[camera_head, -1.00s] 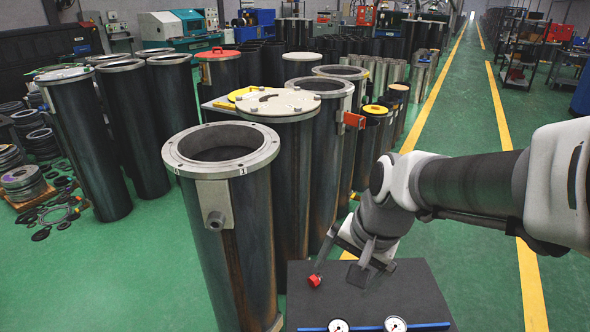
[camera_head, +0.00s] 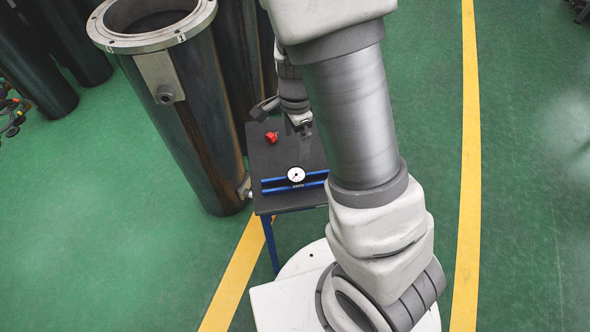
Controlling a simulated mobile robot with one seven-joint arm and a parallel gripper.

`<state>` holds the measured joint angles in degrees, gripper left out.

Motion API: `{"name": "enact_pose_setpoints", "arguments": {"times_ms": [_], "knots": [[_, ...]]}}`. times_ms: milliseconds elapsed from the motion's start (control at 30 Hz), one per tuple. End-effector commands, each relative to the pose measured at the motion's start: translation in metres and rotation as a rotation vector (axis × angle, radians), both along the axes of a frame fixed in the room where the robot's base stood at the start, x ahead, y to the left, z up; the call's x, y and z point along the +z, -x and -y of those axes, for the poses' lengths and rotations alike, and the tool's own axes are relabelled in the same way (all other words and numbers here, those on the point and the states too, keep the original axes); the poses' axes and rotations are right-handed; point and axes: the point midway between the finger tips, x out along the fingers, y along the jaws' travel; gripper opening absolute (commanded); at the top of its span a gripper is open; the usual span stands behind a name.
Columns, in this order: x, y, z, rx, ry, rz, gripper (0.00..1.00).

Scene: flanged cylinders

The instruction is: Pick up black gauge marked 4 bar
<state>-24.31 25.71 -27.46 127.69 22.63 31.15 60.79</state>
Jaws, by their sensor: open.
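A round gauge with a white dial (camera_head: 296,174) sits at the blue rack (camera_head: 275,188) on the small dark table. Its marking is too small to read, and I cannot tell whether it is the black 4 bar one. My arm covers the right part of the rack, so any second gauge there is hidden. My gripper (camera_head: 284,115) is open over the far part of the table, beyond the gauge and apart from it. Its fingers look empty, though the arm hides part of the hand.
A red fitting (camera_head: 271,137) lies on the dark table top (camera_head: 262,160) near my gripper. A tall flanged cylinder (camera_head: 192,110) with a side port stands close at the table's left. Green floor is open at right.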

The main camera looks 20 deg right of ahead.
Motion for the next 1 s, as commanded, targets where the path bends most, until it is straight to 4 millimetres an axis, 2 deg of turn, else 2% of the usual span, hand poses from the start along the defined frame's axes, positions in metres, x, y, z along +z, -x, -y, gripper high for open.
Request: {"name": "enact_pose_setpoints", "arguments": {"times_ms": [33, 300, 433, 667, 833, 1000], "knots": [[-0.016, 0.001, 0.001, -0.001, 0.001, -0.005, 1.0], [-0.073, 0.001, 0.001, 0.001, 0.0, -0.004, 1.0], [-0.089, 0.001, 0.0, 0.003, -0.001, -0.002, 1.0], [-0.104, 0.002, 0.001, 0.003, -0.001, -0.002, 1.0], [-0.131, 0.005, 0.003, 0.001, -0.001, -0.004, 1.0], [-0.146, 0.004, 0.002, 0.003, -0.002, -0.002, 1.0]]}}
